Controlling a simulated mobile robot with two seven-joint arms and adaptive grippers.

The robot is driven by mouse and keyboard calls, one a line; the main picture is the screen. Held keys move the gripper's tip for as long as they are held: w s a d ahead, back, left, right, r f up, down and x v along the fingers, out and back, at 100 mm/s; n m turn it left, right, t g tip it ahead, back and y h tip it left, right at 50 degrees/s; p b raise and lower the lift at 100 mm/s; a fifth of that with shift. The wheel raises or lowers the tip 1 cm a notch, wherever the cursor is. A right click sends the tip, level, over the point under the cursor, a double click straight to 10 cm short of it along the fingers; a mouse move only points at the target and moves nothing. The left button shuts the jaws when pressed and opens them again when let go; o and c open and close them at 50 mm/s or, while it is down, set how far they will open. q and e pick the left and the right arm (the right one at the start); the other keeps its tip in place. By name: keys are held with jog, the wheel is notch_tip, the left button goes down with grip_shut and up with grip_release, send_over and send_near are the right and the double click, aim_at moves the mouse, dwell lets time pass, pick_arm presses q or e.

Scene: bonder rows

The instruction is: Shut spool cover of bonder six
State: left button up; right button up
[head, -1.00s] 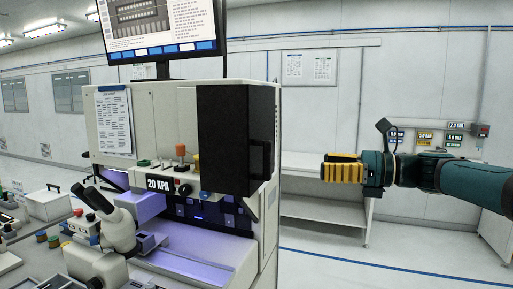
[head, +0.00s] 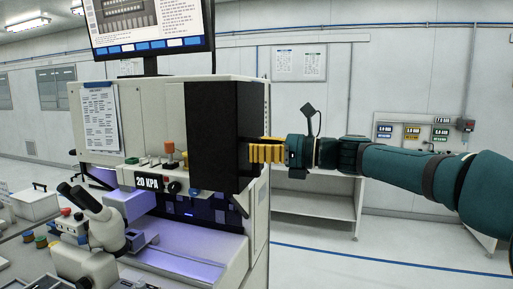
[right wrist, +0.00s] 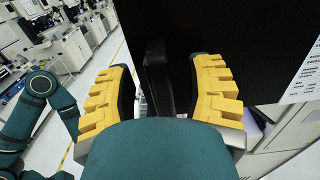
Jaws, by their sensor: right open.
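The black spool cover (head: 211,137) is a tall dark panel standing out from the upper front of the bonder (head: 140,115), beside its open spool area. It also fills the upper part of the right wrist view (right wrist: 225,30). My right gripper (head: 258,152) is at the cover's right side in the head view, with yellow fingers pointing left. In the right wrist view its fingers (right wrist: 158,75) are open, spread either side of the cover's upright black handle (right wrist: 157,80). I cannot tell whether they touch it. My left gripper is not in view.
A monitor (head: 150,25) stands on top of the bonder. A microscope (head: 100,218) and a work surface are at the front left. A shelf (head: 315,205) stands behind my right arm by the wall. The floor at right is clear.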

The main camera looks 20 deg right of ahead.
jog(key=shift+w+a, duration=0.15)
jog(key=shift+a, duration=0.1)
jog(key=shift+c, duration=0.4)
grip_shut()
jog(key=shift+a, duration=0.1)
